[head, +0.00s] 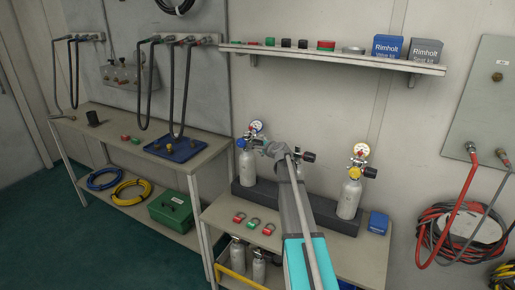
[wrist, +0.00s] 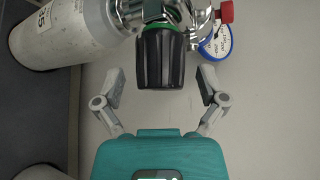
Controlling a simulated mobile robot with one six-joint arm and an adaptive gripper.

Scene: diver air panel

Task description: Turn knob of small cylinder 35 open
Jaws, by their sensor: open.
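A small grey cylinder (wrist: 65,32) lies across the upper left of the wrist view. Its marking is sideways and partly cut off; it may read 35. Its black ribbed knob (wrist: 160,58) with a green ring points toward my wrist. My gripper (wrist: 160,84) is open, with one finger on each side of the knob and a visible gap on both sides. The knob is hidden there.
A black knob (head: 308,157) shows just right of my gripper; my arm hides what is below it. Another cylinder (head: 349,198) with a yellow gauge stands farther right. The dark rack (head: 318,218) holds the cylinders. A shelf (head: 335,58) runs above. A red knob (wrist: 227,12) is near the right finger.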

